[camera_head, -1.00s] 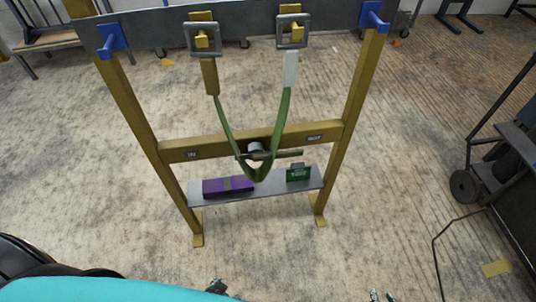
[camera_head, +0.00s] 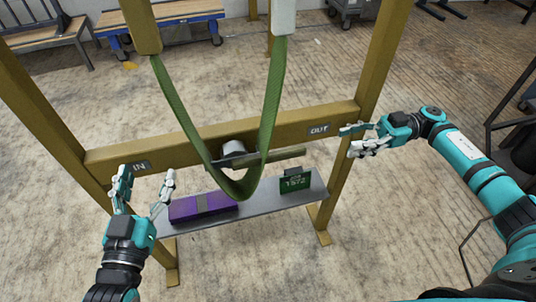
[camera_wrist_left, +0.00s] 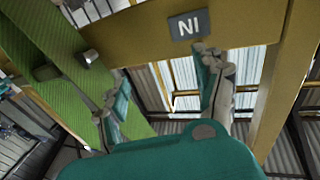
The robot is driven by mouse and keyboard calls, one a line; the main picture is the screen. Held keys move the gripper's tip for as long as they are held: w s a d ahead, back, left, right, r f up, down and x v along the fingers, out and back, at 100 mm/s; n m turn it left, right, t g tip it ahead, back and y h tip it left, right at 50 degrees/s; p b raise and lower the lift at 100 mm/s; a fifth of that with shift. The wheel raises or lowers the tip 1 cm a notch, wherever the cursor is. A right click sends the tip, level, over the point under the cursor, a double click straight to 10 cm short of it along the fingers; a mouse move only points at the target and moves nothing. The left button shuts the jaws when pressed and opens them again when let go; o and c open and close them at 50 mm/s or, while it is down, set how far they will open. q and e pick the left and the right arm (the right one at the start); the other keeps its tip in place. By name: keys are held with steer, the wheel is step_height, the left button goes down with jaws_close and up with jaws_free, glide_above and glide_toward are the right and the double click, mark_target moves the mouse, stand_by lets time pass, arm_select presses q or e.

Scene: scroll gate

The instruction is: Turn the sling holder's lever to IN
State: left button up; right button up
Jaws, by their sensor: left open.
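The holder's lever, a brownish rod (camera_head: 286,154), lies nearly level at a grey hub (camera_head: 233,148) on the golden crossbar (camera_head: 190,142). Its longer visible end points right, toward the OUT plate (camera_head: 319,130). The IN plate (camera_head: 139,167) is at the crossbar's left, and also shows in the left wrist view (camera_wrist_left: 187,25). The green sling (camera_head: 184,112) hangs in a loop in front, hiding part of the lever. My left gripper (camera_head: 145,180) is open and empty near the IN plate, apart from the lever. My right gripper (camera_head: 349,140) is open beside the right post, right of OUT.
Golden posts (camera_head: 378,62) stand at both sides. The sling (camera_wrist_left: 62,65) fills the left of the left wrist view.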

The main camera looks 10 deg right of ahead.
glide_toward(282, 158)
steer(key=shift+w+a, duration=0.15)
steer(key=shift+w, duration=0.2)
steer(key=a+b, duration=0.1)
steer(key=a, duration=0.7)
steer(key=shift+s, duration=0.1)
arm_select(q)
step_height(282, 158, up, 7)
steer(key=s+t+h, duration=0.1)
steer(key=t, duration=0.3)
steer(key=shift+s+d+t+h+b, duration=0.3)
steer(key=shift+s+d, duration=0.05)
arm_select(e)
steer(key=shift+a, duration=0.75)
arm_select(q)
steer(key=shift+r, duration=0.1)
arm_select(e)
steer(key=shift+c, duration=0.2)
jaws_close()
